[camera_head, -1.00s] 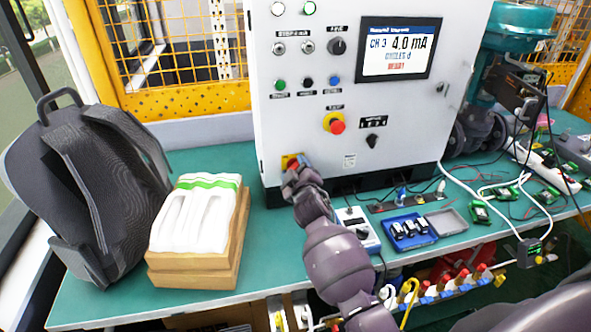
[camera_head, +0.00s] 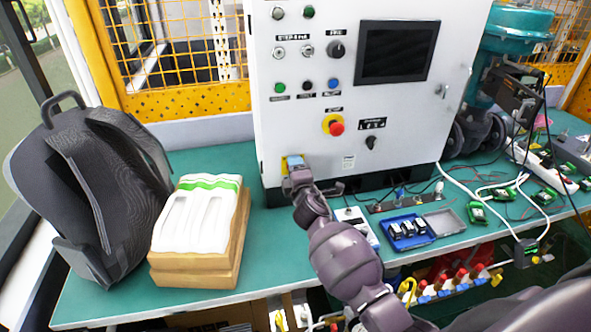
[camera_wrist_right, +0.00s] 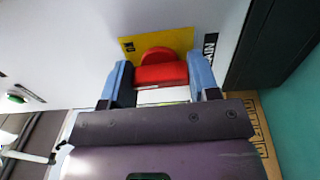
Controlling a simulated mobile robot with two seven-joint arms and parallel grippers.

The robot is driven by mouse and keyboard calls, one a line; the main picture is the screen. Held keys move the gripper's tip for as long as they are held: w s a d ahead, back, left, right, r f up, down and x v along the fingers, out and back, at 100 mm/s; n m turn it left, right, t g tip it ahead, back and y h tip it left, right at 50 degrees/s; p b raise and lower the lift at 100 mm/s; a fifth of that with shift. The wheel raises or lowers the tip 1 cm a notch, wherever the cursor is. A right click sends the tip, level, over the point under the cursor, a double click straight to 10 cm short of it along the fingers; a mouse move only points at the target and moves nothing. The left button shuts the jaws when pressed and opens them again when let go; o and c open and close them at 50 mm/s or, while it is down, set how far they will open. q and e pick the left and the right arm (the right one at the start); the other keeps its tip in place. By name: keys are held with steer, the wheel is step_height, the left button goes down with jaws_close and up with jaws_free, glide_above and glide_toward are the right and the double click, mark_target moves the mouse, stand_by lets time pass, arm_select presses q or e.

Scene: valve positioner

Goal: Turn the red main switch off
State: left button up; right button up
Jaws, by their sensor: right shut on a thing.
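The red main switch (camera_wrist_right: 160,74) sits on a yellow plate (camera_wrist_right: 180,42) on the cabinet front, seen in the right wrist view. My right gripper (camera_wrist_right: 160,90) is shut on the switch's red handle, with a blue-grey finger on each side. In the head view, my right gripper (camera_head: 294,165) is at the lower left of the white cabinet (camera_head: 290,125) and hides most of the switch; a bit of yellow plate (camera_head: 293,160) shows. The cabinet's screen (camera_head: 397,52) is dark. My left gripper is not in view.
A red emergency button (camera_head: 336,128) is above and right of the switch. A grey backpack (camera_head: 85,190) and a wooden box with white packs (camera_head: 190,265) stand on the green table (camera_head: 110,310) at left. A blue tray (camera_head: 408,232) and cables lie at right.

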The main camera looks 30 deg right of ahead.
steer(key=n+p, duration=0.1)
steer(key=n, duration=0.4)
steer(key=shift+n, duration=0.3)
steer(key=shift+n+p, duration=0.5)
steer(key=shift+n, duration=1)
steer(key=o, duration=0.9)
steer(key=shift+s, duration=0.1)
steer(key=v, duration=1)
steer(key=shift+s+a+p, duration=0.1)
steer(key=shift+s+p, duration=0.2)
steer(key=shift+p, duration=0.05)
